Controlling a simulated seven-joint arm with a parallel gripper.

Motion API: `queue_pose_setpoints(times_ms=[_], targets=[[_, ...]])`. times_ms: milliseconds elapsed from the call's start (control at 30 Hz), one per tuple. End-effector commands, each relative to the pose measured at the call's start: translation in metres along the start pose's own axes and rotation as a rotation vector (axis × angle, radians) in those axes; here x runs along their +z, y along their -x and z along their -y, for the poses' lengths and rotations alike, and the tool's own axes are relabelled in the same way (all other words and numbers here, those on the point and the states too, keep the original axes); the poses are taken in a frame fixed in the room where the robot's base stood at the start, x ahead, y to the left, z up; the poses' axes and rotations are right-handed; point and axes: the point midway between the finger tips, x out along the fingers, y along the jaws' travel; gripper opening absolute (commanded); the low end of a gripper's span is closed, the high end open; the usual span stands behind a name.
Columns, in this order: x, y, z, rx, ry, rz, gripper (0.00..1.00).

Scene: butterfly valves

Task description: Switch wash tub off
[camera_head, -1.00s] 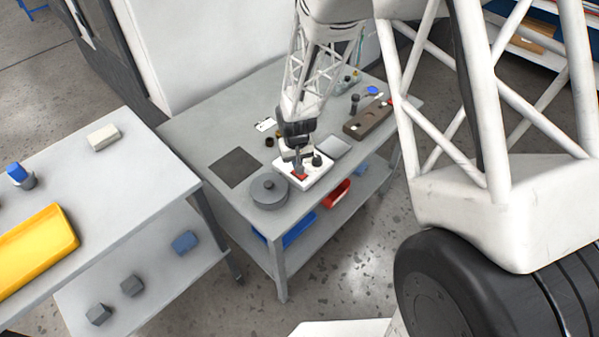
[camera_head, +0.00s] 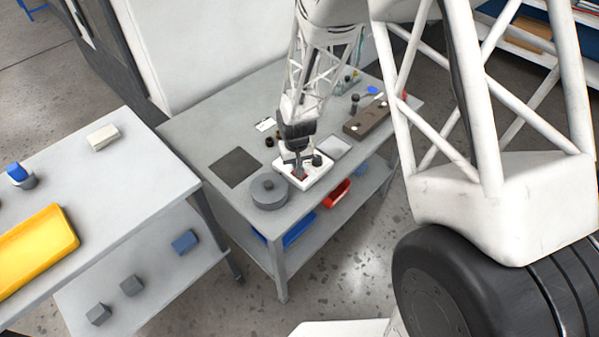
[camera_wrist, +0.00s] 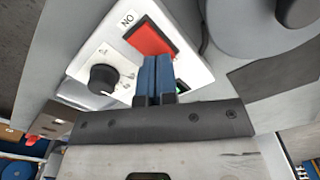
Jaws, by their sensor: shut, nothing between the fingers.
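A white control box (camera_head: 318,179) sits near the front edge of the grey table, with a red rocker switch and a black knob (camera_head: 317,160) on top. In the wrist view, the red switch (camera_wrist: 151,38) lies beside printed letters on the white face, and the knob (camera_wrist: 103,78) is to its left. My gripper (camera_head: 299,173) points down at the switch. Its blue fingers (camera_wrist: 155,72) are together and empty, over the switch's near end. A small green patch shows beside them. I cannot tell whether they touch the switch. No wash tub is clearly identifiable.
A round grey lidded pot (camera_head: 269,192) stands left of the box. A dark square plate (camera_head: 235,167) lies farther left. A brown block (camera_head: 366,122) is at the back right. A second table with a yellow tray (camera_head: 38,246) stands left.

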Motion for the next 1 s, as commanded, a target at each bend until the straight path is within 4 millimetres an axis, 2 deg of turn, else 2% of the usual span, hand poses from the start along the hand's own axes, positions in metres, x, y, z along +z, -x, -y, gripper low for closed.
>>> queue_pose_setpoints(times_ms=[1000], targets=[[0.0002,-0.0077,0.0,0.0,0.0,0.0,0.0]])
